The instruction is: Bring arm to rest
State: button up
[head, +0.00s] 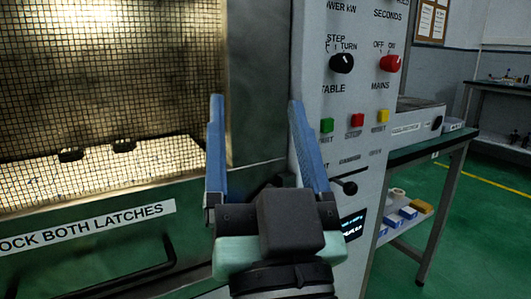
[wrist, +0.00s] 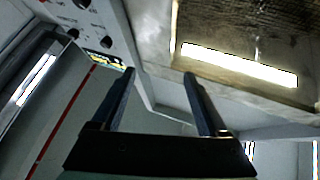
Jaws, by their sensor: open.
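My gripper (head: 255,105) is raised in the middle of the head view, its two blue fingers spread wide with nothing between them. It is in front of the microwave generator, near where the lit mesh door (head: 90,75) meets the control panel (head: 352,110). In the wrist view my gripper (wrist: 159,73) also shows open and empty. There the panel (wrist: 90,20) is at upper left and the lit door (wrist: 250,45) at upper right. I cannot tell the exact gap between the fingertips and the machine.
A black knob (head: 341,63), a red knob (head: 390,63) and several coloured buttons are on the panel. A black door handle (head: 125,268) is at lower left. A side bench (head: 430,150) stands at right, with green floor beyond.

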jog(key=s+r+t+h+p, duration=0.1)
jog(key=s+r+p, duration=0.1)
jog(key=r+p, duration=1.7)
jog(key=s+r+t+h+p, duration=0.1)
jog(key=s+r+h+p, duration=0.1)
jog(key=r+p, duration=1.7)
notch_tip(320, 180, up, 10)
jog(key=shift+s+d+f+t, duration=0.15)
jog(key=shift+f+t, duration=0.1)
jog(key=shift+t, duration=0.05)
jog(key=shift+f, duration=0.15)
